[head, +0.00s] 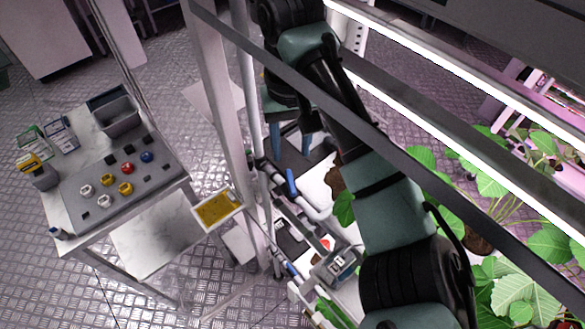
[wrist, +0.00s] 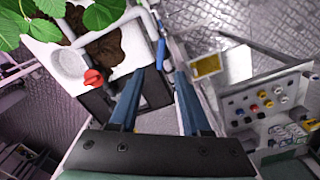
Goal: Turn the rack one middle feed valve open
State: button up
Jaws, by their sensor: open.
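A blue valve handle (head: 291,182) sits on the pipework at the rack's post. In the wrist view the blue handle (wrist: 161,53) appears beyond the gap between my fingertips, lying roughly lengthwise with them. I cannot tell for certain that it is the middle feed valve. My gripper (head: 290,146) points down above the pipework, its blue fingers apart. In the wrist view my gripper (wrist: 159,74) is open and empty, and no contact with the handle shows. Another blue handle (head: 292,268) is lower on the pipework. My arm hides part of the rack.
A red knob (wrist: 93,78) is left of my fingers. Leafy plants (head: 510,290) fill the rack at right. The rack's upright post (head: 215,90) and a yellow panel (head: 216,208) stand close by. A cart (head: 75,205) with several coloured knobs is at left.

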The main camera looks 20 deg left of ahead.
aim_at(291, 181)
notch_tip(291, 181, down, 10)
jog(key=shift+a+r, duration=0.1)
jog(key=shift+r, duration=0.15)
grip_shut()
dwell(0.3)
